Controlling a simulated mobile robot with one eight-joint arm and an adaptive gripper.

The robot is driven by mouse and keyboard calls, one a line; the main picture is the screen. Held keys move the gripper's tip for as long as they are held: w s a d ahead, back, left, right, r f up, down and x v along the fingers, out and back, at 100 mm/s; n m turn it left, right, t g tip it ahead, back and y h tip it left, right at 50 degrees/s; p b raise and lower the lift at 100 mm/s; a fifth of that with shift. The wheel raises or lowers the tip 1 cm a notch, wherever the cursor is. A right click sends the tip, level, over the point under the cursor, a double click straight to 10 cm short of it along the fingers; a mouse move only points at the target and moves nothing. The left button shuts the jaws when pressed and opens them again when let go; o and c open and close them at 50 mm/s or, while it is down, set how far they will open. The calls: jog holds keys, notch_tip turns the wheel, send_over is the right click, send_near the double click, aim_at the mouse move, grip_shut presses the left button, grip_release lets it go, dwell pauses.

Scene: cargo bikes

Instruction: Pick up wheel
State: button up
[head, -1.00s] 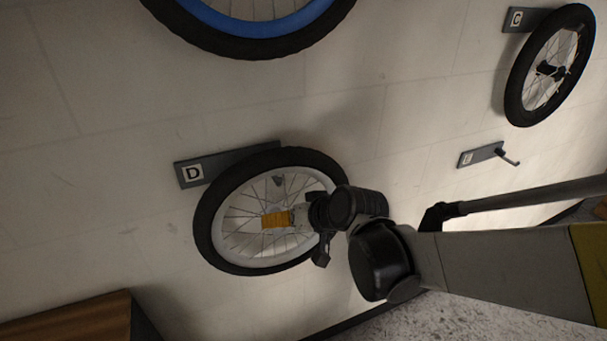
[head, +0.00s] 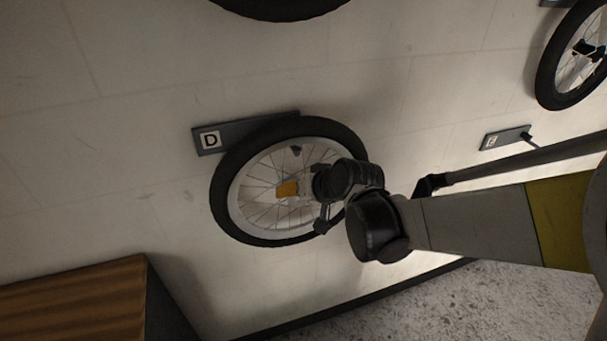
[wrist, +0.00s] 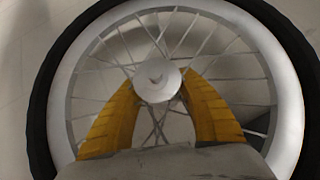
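The wheel (head: 234,198) has a black tyre, a pale rim and thin spokes. It is at the wall beside the grey plate marked D (head: 243,133), partly overlapping the plate's lower edge. My gripper (head: 282,189) is in front of the wheel, with its orange fingers at the wheel's centre. In the wrist view, the wheel's round pale hub (wrist: 157,80) sits between the two fingertips of my gripper (wrist: 158,90), which close in against its sides. My gripper and wrist hide the right part of the wheel in the head view.
Another wheel (head: 546,82) hangs at the upper right. A plate with an empty hook (head: 506,137) is below it. A dark tyre (head: 280,11) shows at the top edge. A wooden-topped box (head: 75,300) stands at the lower left.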

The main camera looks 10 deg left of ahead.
jog(key=shift+r, duration=0.1)
notch_tip(320, 180, up, 7)
jog(key=p, duration=0.3)
jog(key=shift+s+d, duration=0.1)
jog(key=shift+s, duration=0.05)
jog(key=s+d+p, duration=0.1)
jog(key=s+d, duration=0.4)
jog(key=s, duration=0.3)
jog(key=s+d+p, duration=0.2)
jog(key=s+d, duration=0.3)
jog(key=s, duration=0.3)
jog(key=shift+s, duration=0.35)
jog(key=shift+d, duration=0.1)
